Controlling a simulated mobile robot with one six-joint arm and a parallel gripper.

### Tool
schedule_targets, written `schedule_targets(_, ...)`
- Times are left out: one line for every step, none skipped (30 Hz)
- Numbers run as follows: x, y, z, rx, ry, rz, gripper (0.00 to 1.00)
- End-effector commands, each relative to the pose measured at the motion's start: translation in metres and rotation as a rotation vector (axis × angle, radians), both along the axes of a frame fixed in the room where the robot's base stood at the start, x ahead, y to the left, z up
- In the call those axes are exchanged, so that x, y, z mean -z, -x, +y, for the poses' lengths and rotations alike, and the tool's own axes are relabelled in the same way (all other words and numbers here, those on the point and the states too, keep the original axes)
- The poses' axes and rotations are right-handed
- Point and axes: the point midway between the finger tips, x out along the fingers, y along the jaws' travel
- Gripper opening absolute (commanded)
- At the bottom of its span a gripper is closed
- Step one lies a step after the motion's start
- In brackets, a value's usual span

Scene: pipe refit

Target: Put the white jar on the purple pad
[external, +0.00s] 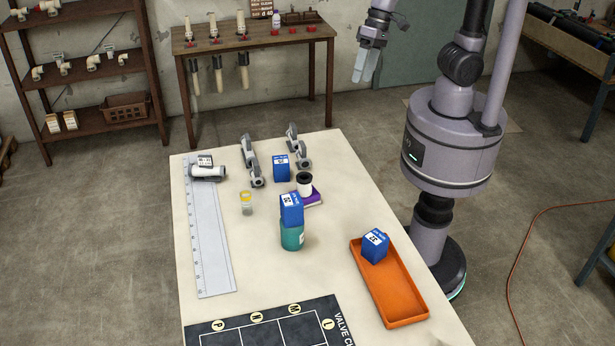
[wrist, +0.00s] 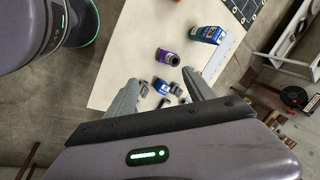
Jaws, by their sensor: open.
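In the wrist view the jar's dark top (wrist: 174,60) shows against the purple pad (wrist: 162,55). I cannot tell whether this is the white jar of the task; no other plainly white jar stands out on the table. My gripper (external: 365,67) is open and empty, raised beyond the table's far right side, well apart from the jar. Its two fingers (wrist: 163,92) spread wide in the wrist view.
A blue box (external: 291,208) sits on a teal jar (external: 292,236) in front of the pad. Another blue box (external: 281,168) and grey clamps (external: 250,163) stand behind. An orange tray (external: 400,298) holds a blue box. A yellow-topped jar (external: 246,204) and ruler (external: 208,240) lie left.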

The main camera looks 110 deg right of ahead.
Motion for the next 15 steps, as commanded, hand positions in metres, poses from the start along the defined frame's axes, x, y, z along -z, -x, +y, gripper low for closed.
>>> schedule_targets(-0.016, 0.036, -0.003, -0.084, 0.031, -0.090, 0.62)
schedule_targets(-0.018, 0.054, -0.004, -0.140, 0.053, -0.128, 0.62)
schedule_targets(-0.017, 0.075, -0.005, -0.206, 0.082, -0.171, 0.62)
schedule_targets(-0.015, 0.088, -0.005, -0.248, 0.102, -0.198, 0.62)
schedule_targets(-0.013, 0.099, -0.006, -0.285, 0.120, -0.222, 0.62)
schedule_targets(-0.010, 0.110, -0.006, -0.324, 0.141, -0.247, 0.62)
schedule_targets(-0.008, 0.116, -0.006, -0.347, 0.153, -0.261, 0.62)
schedule_targets(-0.006, 0.120, -0.006, -0.364, 0.162, -0.271, 0.62)
schedule_targets(-0.005, 0.124, -0.006, -0.380, 0.171, -0.281, 0.62)
schedule_targets(-0.004, 0.126, -0.006, -0.386, 0.174, -0.284, 0.62)
schedule_targets(-0.003, 0.127, -0.006, -0.389, 0.176, -0.285, 0.62)
schedule_targets(-0.003, 0.127, -0.006, -0.391, 0.177, -0.285, 0.62)
schedule_targets(-0.003, 0.126, -0.006, -0.391, 0.177, -0.285, 0.62)
schedule_targets(-0.003, 0.126, -0.006, -0.391, 0.176, -0.284, 0.62)
schedule_targets(-0.004, 0.126, -0.006, -0.391, 0.176, -0.284, 0.62)
